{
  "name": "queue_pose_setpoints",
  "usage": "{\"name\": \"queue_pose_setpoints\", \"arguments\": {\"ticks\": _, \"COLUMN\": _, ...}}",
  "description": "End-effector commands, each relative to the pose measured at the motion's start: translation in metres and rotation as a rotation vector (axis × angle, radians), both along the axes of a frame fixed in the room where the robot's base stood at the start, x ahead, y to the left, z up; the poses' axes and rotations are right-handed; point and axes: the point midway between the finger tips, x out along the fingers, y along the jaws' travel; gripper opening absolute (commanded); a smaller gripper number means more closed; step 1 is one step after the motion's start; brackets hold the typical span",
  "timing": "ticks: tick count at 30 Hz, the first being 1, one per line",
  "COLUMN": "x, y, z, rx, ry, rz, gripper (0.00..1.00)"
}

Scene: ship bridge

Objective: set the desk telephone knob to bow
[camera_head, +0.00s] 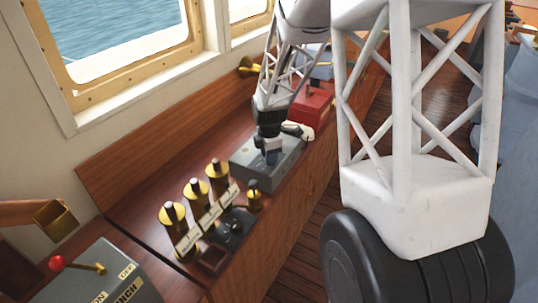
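A grey box (256,172) stands on the wooden console, and I take it to be the desk telephone. My gripper (272,157) points down onto the top of this box, at or very close to its surface. The gripper and wrist cover part of the top, so the knob and its setting are hidden, and no bow mark can be read. The fingers are too small and dark to tell whether they are open, shut or holding the knob.
Three brass cylinders (196,192) with label plates and a small brass post (254,196) stand in front of the box. A red box (312,105) and a white object (297,131) lie beyond it. A grey lever box (100,277) is at lower left.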

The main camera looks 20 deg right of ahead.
Motion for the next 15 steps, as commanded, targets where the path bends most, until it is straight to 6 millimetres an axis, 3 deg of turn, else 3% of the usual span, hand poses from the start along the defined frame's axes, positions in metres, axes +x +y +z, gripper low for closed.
{"name": "queue_pose_setpoints", "arguments": {"ticks": 3, "x": 0.0000, "y": 0.0000, "z": 0.0001, "rx": 0.000, "ry": 0.000, "rz": 0.000, "gripper": 0.12}}
{"name": "queue_pose_setpoints", "arguments": {"ticks": 15, "x": 0.0001, "y": -0.0001, "z": 0.0007, "rx": 0.000, "ry": -0.001, "rz": -0.061, "gripper": 0.12}}
